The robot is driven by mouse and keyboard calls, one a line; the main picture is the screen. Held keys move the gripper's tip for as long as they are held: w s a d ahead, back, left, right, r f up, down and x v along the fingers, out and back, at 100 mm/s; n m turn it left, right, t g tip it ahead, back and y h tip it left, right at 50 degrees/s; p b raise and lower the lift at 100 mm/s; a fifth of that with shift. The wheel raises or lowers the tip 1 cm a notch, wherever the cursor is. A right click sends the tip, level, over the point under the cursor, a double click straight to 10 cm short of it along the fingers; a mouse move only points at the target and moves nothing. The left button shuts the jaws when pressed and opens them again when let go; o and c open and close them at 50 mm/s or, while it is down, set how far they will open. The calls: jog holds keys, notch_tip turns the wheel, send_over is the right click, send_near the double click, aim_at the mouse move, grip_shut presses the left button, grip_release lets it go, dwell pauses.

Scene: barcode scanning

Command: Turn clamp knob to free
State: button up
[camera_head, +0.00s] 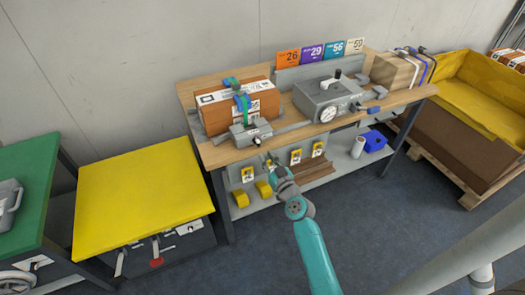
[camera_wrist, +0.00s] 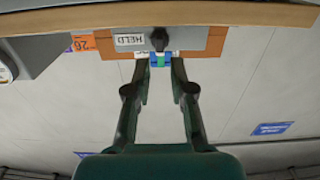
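The clamp knob is a small black knob (camera_wrist: 159,38) in the wrist view, beside a white label reading HELD (camera_wrist: 129,40). In the head view a small dark knob (camera_head: 256,141) shows at the front of a grey clamp block (camera_head: 247,131). Behind the block an orange-brown box (camera_head: 213,116) sits under a blue-green strap clamp (camera_head: 241,99). My gripper (camera_head: 270,160) is in front of and below the bench edge. In the wrist view my gripper (camera_wrist: 160,65) is open and empty, with its two fingers on either side of the knob's line, apart from the knob.
The wooden bench top (camera_head: 215,155) carries a grey device with a dial (camera_head: 328,103) on the right. A yellow-topped table (camera_head: 145,190) stands left, and a yellow bin (camera_head: 480,85) right. The floor in front is clear.

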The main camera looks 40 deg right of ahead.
jog(key=v, duration=0.5)
jog(key=shift+s, duration=0.35)
jog(key=shift+a, duration=0.1)
jog(key=s+a+f+g+y, duration=0.1)
jog(key=s+a+f, duration=0.1)
jog(key=s+a, duration=0.7)
jog(key=s+a+f+g, duration=0.1)
jog(key=s+a+f, duration=0.2)
jog(key=s+a, duration=0.6)
jog(key=s+a+r+n+y, duration=0.1)
jog(key=s+r, duration=0.4)
jog(key=s, duration=0.5)
jog(key=s+a+r+n+y, duration=0.2)
jog(key=s+r, duration=0.4)
jog(key=s, duration=0.4)
jog(key=shift+s+a+g+y, duration=0.25)
jog(key=shift+a+y, duration=0.25)
jog(key=shift+a, duration=0.6)
